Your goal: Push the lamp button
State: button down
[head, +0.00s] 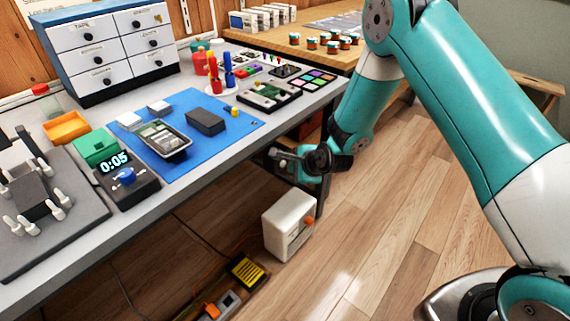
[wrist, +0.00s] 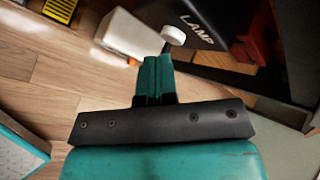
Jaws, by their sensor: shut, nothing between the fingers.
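The lamp button is a round white knob (wrist: 173,35) on a black box (wrist: 195,18) marked "LAMP" in the wrist view. My gripper (wrist: 158,62) has its teal fingers shut together and empty. The fingertips point at the button and appear just below it in the picture; I cannot tell whether they touch. In the head view my gripper (head: 283,161) is beside the workbench's front edge, below its top.
A white box (head: 288,226) with an orange knob stands on the floor below my gripper. Wooden floor to the right is open.

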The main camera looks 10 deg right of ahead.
jog(key=shift+w+a, duration=0.25)
jog(key=shift+w, duration=0.1)
dwell(0.5)
jog(key=shift+s+d, duration=0.5)
jog(key=shift+s, duration=0.2)
jog(key=s+d, duration=0.3)
jog(key=s, duration=0.2)
jog(key=shift+d, duration=0.3)
dwell(0.6)
dwell(0.7)
